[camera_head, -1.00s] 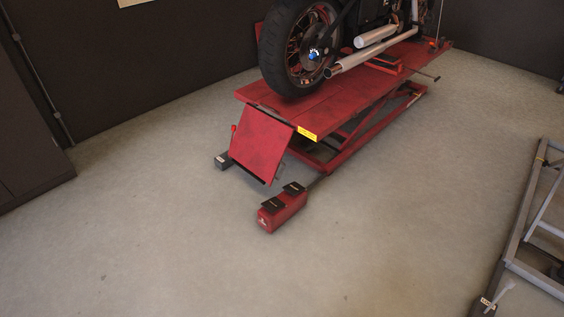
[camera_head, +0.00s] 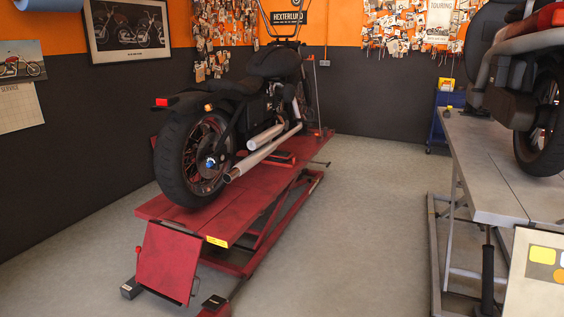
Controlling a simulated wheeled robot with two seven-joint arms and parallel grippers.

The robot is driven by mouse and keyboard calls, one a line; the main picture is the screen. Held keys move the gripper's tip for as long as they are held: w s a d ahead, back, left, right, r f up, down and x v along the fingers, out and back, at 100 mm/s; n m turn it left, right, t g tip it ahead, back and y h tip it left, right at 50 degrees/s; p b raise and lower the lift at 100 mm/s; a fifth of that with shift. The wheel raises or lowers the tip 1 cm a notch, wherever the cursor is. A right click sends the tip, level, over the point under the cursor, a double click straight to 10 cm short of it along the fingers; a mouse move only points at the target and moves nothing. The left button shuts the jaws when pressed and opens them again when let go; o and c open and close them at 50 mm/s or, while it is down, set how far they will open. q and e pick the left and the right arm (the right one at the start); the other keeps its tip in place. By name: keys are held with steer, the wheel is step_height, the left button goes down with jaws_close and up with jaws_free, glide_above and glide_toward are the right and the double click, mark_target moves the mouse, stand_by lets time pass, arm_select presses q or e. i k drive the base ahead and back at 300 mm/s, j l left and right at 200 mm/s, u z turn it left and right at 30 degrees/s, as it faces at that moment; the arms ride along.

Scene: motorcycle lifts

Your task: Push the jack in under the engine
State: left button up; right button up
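A black motorcycle (camera_head: 256,92) stands upright on a raised red lift (camera_head: 180,202), its rear wheel toward me. Its engine (camera_head: 277,103) sits low in the frame, dark and partly hidden behind the silver exhaust pipes (camera_head: 262,142). A small low red piece (camera_head: 284,157) lies on the lift table beside the motorcycle, below the pipes; it may be the jack, but it is too small to tell. A thin bar (camera_head: 320,164) sticks out at the lift's right edge nearby. Neither of my grippers is in view.
A second motorcycle stands on a grey lift (camera_head: 490,165) at the right. Clear floor (camera_head: 365,210) lies between the lifts.

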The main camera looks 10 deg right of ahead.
mark_target(291, 163)
steer(key=i+l+z, duration=0.25)
steer(key=i+z, duration=0.15)
steer(key=i+l+z, duration=0.15)
steer(key=i+z, duration=0.2)
steer(key=i, duration=0.2)
steer(key=i+z, duration=0.2)
steer(key=i, duration=1.1)
steer(key=i+u, duration=0.15)
steer(key=i, duration=0.3)
steer(key=i+l+u, duration=0.15)
steer(key=i, duration=0.35)
steer(key=i+l+u, duration=0.15)
steer(key=i, duration=0.3)
steer(key=i+l+u, duration=0.3)
steer(key=i+u, duration=0.2)
steer(key=i+l+u, duration=0.45)
steer(key=i+l, duration=0.1)
steer(key=i, duration=0.05)
